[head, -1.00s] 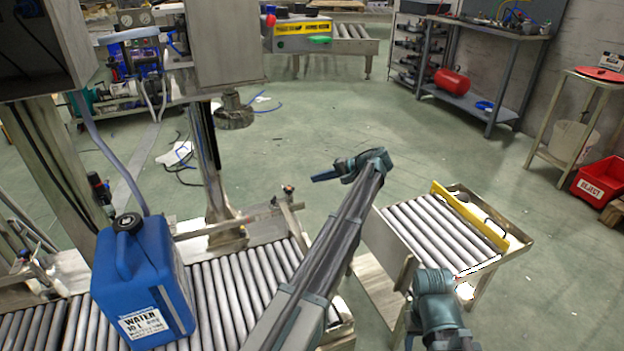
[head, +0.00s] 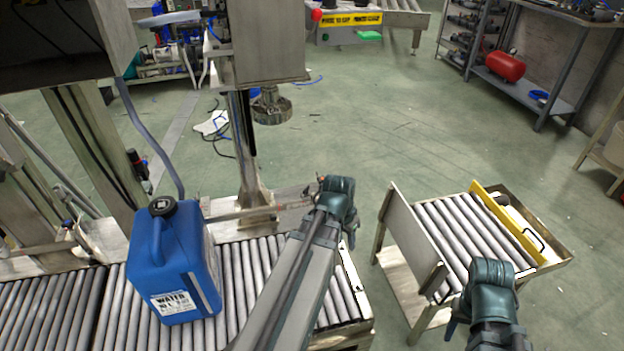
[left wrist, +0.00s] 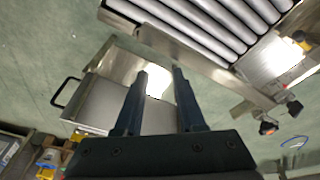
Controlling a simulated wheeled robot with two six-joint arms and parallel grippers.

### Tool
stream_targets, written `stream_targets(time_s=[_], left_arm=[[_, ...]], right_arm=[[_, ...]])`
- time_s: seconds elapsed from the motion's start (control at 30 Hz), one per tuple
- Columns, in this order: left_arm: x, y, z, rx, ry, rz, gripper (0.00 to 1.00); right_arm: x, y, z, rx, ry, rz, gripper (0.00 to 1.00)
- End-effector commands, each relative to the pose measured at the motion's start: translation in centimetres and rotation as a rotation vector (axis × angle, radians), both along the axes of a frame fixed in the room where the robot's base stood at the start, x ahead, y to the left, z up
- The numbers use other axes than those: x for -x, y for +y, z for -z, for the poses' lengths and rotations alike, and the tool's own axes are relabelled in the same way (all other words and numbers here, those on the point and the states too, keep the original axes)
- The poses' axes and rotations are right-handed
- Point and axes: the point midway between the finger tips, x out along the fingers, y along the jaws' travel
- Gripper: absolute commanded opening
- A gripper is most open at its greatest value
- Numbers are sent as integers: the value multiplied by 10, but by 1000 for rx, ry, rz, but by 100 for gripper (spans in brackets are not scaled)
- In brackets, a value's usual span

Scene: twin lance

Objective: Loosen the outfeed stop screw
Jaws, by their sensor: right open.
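Small dark knobs, which may include the stop screw, show at the end of the roller conveyor in the left wrist view; one knob (left wrist: 268,127) is at lower right. I cannot tell which is the stop screw. In the head view my left gripper (head: 338,195) is over the conveyor's outfeed end, and its wrist hides much of that end. Its two fingers are apart and empty in the left wrist view (left wrist: 160,72), with the knobs off to their right. My right gripper (head: 485,290) is open beside the small roller table; its fingers are mostly hidden.
A blue water canister (head: 172,262) stands on the roller conveyor (head: 245,285). A separate small roller table (head: 470,235) with a yellow rail (head: 508,222) and an upright plate stands to the right. A steel column rises behind the conveyor. The green floor between is clear.

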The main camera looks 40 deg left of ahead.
Motion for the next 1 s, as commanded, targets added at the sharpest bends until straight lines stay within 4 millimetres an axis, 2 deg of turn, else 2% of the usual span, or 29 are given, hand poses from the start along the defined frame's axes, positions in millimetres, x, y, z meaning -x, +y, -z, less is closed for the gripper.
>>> stream_targets(time_s=[0.03, 0.23, 0.4, 0.5, 0.6, 0.7, 0.87, 1.0], left_arm=[[-2, 16, -6, 3, -14, -19, 39], [2, 77, -22, 3, -74, -84, 39], [16, 140, -38, -9, -138, -150, 39], [25, 168, -45, -18, -167, -181, 39], [32, 187, -50, -29, -187, -200, 39], [36, 197, -52, -33, -198, -212, 39], [38, 202, -52, -36, -203, -215, 39], [31, 203, -52, -35, -203, -213, 39]], right_arm=[[0, 0, -5, 0, 0, 0, 50], [0, 0, -18, -2, 1, 1, 50], [0, 1, -31, -2, 2, 2, 50], [0, 1, -35, -3, 2, 3, 50], [1, 1, -38, -3, 2, 3, 50], [1, 1, -40, -3, 2, 3, 50], [1, 1, -40, -4, 2, 3, 50], [1, 1, -39, -4, 2, 3, 50]])
